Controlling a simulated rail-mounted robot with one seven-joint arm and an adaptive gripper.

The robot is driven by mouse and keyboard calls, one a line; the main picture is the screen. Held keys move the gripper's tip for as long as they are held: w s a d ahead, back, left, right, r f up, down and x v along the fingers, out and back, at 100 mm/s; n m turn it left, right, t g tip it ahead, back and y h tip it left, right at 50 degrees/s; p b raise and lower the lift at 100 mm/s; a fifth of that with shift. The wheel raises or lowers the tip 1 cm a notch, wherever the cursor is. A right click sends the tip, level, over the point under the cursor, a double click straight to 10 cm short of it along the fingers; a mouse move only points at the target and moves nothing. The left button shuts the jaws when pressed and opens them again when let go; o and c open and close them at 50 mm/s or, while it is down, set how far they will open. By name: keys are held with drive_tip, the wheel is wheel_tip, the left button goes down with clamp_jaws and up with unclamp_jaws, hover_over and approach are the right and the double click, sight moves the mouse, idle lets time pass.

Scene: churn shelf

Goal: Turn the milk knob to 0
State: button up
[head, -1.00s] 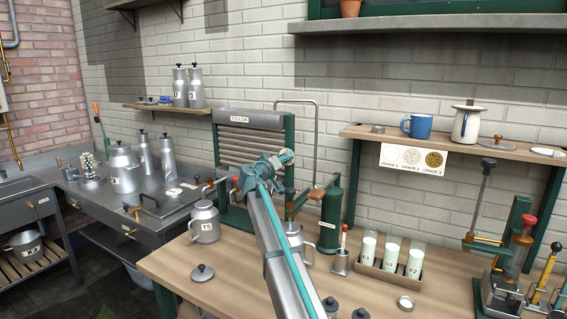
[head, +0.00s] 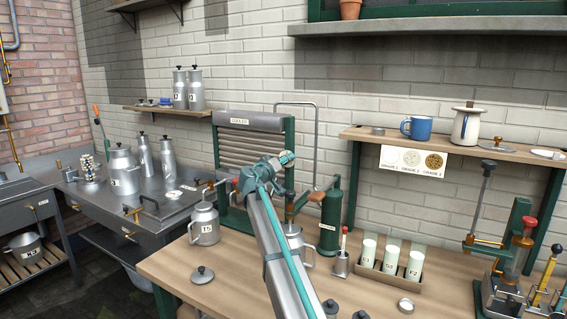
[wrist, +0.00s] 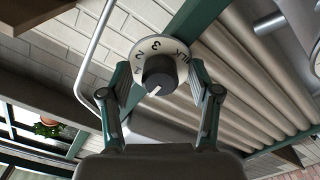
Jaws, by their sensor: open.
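A white pointer line on the knob points to the lower left in the wrist view. The numeral it points at cannot be read. My gripper (wrist: 161,82) is open, with one finger on each side of the knob. Contact between fingers and knob cannot be made out. In the head view my gripper (head: 284,159) is in front of the cooler's right post, and the knob is hidden or too small to tell.
The ribbed cooler (head: 247,155) stands behind my arm. A bent pipe (head: 316,140) and a green cylinder (head: 331,215) are to its right. Can T5 (head: 205,224), a lid (head: 203,275) and a rack (head: 375,271) of milk glasses stand on the bench.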

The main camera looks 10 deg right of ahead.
drive_tip(key=v, duration=1.2)
drive_tip(key=shift+a, duration=0.1)
